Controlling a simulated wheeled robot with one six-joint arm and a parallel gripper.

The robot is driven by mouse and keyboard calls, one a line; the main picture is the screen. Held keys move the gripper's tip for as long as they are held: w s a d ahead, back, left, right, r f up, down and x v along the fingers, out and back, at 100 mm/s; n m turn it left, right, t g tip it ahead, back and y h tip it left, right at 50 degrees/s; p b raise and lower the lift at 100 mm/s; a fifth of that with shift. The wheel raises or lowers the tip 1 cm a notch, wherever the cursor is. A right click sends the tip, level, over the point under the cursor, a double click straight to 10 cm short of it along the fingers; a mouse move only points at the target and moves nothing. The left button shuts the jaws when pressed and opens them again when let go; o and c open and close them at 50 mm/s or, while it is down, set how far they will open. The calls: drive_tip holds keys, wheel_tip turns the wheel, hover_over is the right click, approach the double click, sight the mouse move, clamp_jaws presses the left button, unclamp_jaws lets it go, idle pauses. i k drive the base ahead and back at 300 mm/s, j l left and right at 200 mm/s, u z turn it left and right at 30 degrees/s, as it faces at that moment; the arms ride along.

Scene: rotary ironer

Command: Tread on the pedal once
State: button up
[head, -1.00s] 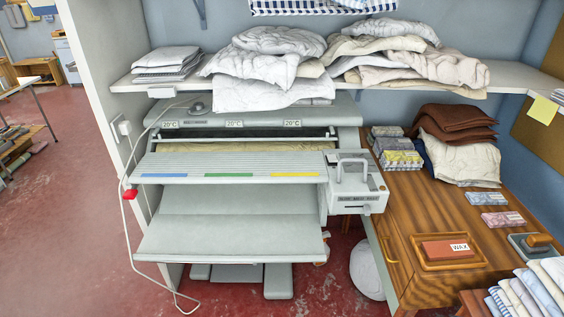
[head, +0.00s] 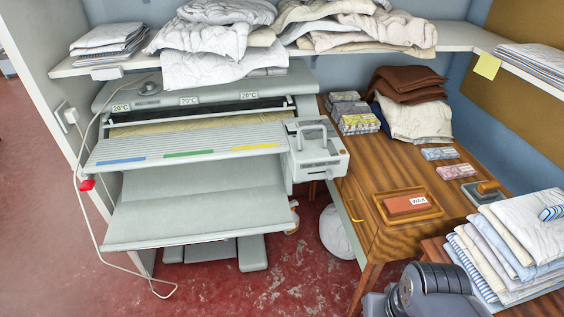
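The rotary ironer (head: 192,207) stands at the left under the shelf, with its pale roller cloth and a feed board marked blue, green and yellow. Low beneath its front tray, a flat grey bar (head: 209,251) lies between the two feet near the red floor; it looks like the pedal. Its rear part is hidden by the tray, and I cannot tell whether it is pressed. A grey and black part of my arm (head: 425,289) shows at the bottom right, well away from the bar. My gripper is not in view.
A wooden table (head: 368,217) with linens and a wax block stands at the right. A white bundle (head: 337,232) lies beneath it.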

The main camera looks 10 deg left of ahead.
sight(220, 249)
drive_tip(key=u, duration=1.4)
